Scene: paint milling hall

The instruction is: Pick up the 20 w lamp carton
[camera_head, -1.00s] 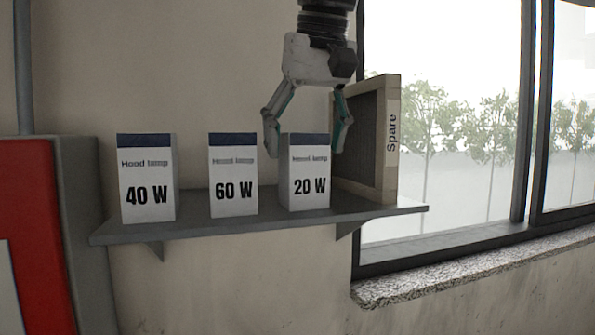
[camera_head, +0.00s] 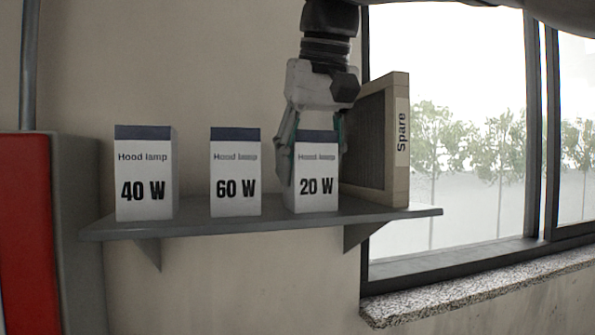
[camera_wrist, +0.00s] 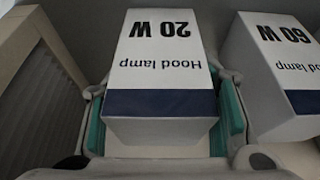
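The 20 W lamp carton (camera_head: 316,186), white with a dark blue top band, stands upright on the grey wall shelf (camera_head: 240,222), third from the left. My gripper (camera_head: 314,165) has come down around it from above, one finger at each side. In the wrist view the carton (camera_wrist: 160,65) lies between the green pads of my gripper (camera_wrist: 163,125), both pads close against its sides with no clear gap. It appears held, still at shelf height. The lower fingertips are partly hidden.
The 60 W carton (camera_head: 235,180) stands just left of the 20 W one, and the 40 W carton (camera_head: 144,180) stands further left. A framed filter marked Spare (camera_head: 398,150) stands close at the right. A window with a stone sill (camera_head: 470,298) is beyond.

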